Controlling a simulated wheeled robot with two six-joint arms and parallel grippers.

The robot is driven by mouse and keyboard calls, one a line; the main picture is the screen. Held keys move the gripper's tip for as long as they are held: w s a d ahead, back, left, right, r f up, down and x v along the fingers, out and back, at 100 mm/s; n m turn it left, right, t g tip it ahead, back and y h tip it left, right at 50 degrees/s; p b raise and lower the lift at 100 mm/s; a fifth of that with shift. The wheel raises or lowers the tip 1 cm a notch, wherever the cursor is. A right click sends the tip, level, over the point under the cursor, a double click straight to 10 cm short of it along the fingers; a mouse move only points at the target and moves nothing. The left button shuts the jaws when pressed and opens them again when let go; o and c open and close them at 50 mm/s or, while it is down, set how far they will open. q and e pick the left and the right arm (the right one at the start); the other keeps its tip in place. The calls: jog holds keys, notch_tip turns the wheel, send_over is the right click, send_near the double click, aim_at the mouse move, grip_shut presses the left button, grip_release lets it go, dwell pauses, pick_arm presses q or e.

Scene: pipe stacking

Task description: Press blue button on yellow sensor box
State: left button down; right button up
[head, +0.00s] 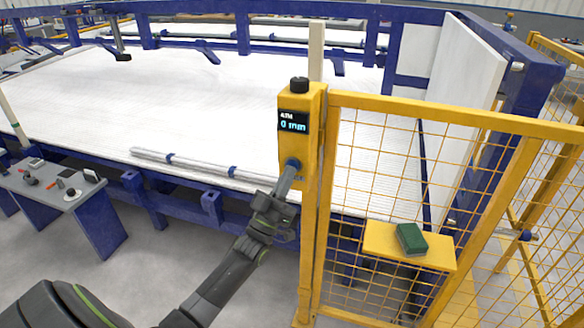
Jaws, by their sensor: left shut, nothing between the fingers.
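The yellow sensor box (314,117) is mounted on a post by the yellow mesh fence. It has a black knob (300,85) on top and a dark display (293,122) reading "0 mm". My left gripper (290,169) is shut and empty, with its tips at the lower front of the box. The blue button (292,163) shows only in part, right at the fingertips. I cannot tell whether the tips touch it or press it in. My right gripper is not in view.
The yellow mesh fence (460,119) stands to the right, with a green block (411,238) on a yellow shelf (380,239). A large white table (200,100) in a blue frame lies behind, with a pipe (200,166) along its near edge. A grey side table (50,192) stands at left.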

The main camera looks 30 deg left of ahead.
pick_arm(q)
jog(key=shift+w, duration=0.2)
dwell(0.5)
jog(key=shift+s+d, duration=0.2)
jog(key=shift+s, duration=0.6)
jog(key=shift+p, duration=0.3)
jog(key=s, duration=0.2)
jog(key=s+d+p, duration=0.1)
jog(key=s, duration=0.1)
jog(key=shift+s+p, duration=0.3)
jog(key=shift+s, duration=0.1)
